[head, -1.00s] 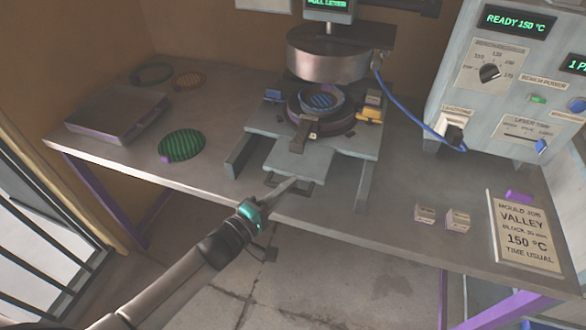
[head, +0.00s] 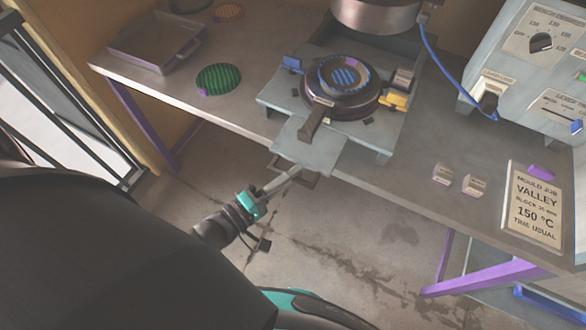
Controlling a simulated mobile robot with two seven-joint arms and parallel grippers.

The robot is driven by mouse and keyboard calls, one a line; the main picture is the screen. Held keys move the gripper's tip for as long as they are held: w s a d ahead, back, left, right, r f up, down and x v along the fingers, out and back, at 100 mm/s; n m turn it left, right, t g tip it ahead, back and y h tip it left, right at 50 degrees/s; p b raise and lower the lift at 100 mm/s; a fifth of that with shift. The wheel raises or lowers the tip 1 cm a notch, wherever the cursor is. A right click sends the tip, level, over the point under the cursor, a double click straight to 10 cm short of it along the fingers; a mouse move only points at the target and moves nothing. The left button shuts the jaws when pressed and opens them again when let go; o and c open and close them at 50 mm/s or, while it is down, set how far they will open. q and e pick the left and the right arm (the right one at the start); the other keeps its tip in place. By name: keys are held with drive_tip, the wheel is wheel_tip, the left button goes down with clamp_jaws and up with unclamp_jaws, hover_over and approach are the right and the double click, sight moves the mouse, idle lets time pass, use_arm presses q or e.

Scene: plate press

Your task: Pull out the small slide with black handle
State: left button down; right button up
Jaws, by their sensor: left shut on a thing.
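The slide is a grey plate, with a narrower front tongue (head: 310,150) that juts past the table's front edge. Its dark handle (head: 298,181) is at the tongue's front end. My left gripper (head: 290,175) is shut on that handle; the fingers partly hide it. A dark round mould (head: 318,103) with a blue-striped centre (head: 343,77) sits on the wider plate behind the tongue, in front of the press head (head: 375,16). My right gripper is not in view.
A grey tray (head: 150,42) and a green ribbed disc (head: 218,78) lie on the table to the left. Two small blocks (head: 443,174) and a sign (head: 534,212) are at the right. A control box (head: 535,60) stands behind. Open floor lies before the table.

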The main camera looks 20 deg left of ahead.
use_arm(q)
drive_tip(key=c, duration=0.9)
unclamp_jaws()
drive_tip(key=v, duration=1.5)
drive_tip(key=shift+s+a, duration=0.1)
